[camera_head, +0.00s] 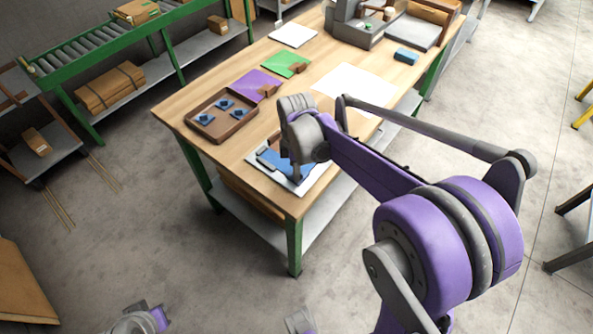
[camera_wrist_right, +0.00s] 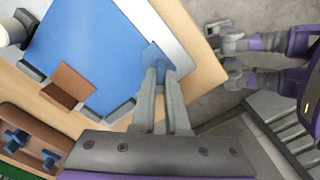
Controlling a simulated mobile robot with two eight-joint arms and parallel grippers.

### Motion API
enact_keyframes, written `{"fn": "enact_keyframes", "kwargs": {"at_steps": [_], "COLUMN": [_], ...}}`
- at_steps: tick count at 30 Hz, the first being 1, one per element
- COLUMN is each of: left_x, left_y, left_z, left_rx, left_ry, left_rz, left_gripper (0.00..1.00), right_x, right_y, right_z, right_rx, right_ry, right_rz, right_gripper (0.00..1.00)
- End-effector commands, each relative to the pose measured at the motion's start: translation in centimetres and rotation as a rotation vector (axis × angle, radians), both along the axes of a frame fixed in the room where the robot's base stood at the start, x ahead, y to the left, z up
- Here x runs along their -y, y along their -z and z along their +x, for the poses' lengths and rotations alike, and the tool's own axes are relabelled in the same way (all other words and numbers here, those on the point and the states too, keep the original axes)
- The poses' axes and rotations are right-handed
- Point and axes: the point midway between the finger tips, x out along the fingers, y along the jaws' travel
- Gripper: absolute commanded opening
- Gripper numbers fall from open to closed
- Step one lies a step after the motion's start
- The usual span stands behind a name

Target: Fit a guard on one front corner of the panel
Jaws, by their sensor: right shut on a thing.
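A blue panel (camera_head: 275,161) lies on a pale plate (camera_head: 310,183) at the bench's near corner. The panel also fills much of the right wrist view (camera_wrist_right: 90,50). My right gripper (camera_wrist_right: 160,75) is shut on a small blue guard (camera_wrist_right: 154,56), which appears at a corner of the panel. I cannot tell whether the guard touches the panel. In the head view my right gripper (camera_head: 297,172) is over the panel, and its wrist hides part of it. Several blue guards (camera_head: 225,104) sit in a brown tray (camera_head: 243,122). My left gripper's fingers are unclear in the head view (camera_head: 140,319).
A brown block (camera_wrist_right: 70,86) and grey pieces (camera_wrist_right: 122,111) stand along the panel's edge. Purple (camera_head: 256,84) and green (camera_head: 285,63) sheets and a white sheet (camera_head: 352,86) lie farther back. Grey equipment (camera_head: 362,30) stands at the bench's far end.

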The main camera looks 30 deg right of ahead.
Motion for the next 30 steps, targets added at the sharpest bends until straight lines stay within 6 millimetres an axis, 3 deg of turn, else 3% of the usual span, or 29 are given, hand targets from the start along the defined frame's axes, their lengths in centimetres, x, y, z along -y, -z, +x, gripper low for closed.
{"fn": "enact_keyframes", "kwargs": {"at_steps": [11,12,17,24,29,30], "left_x": [0.0,0.0,0.0,0.0,0.0,0.0], "left_y": [0.0,0.0,0.0,0.0,0.0,0.0], "left_z": [0.0,0.0,0.0,0.0,0.0,0.0], "left_rx": [0.0,0.0,0.0,0.0,0.0,0.0], "left_ry": [0.0,0.0,0.0,0.0,0.0,0.0], "left_rz": [0.0,0.0,0.0,0.0,0.0,0.0], "left_gripper": [0.0,0.0,0.0,0.0,0.0,0.0], "right_x": [0.05,0.04,0.04,0.04,0.04,0.04], "right_y": [0.01,0.01,0.01,0.01,0.01,0.01], "right_z": [0.11,0.1,0.1,0.1,0.1,0.1], "right_rx": [0.0,0.0,0.0,0.0,0.0,0.0], "right_ry": [0.0,0.0,0.0,0.0,0.0,0.0], "right_rz": [0.0,0.0,0.0,0.0,0.0,0.0], "right_gripper": [0.0,0.15,0.44,0.49,0.77,0.77]}}
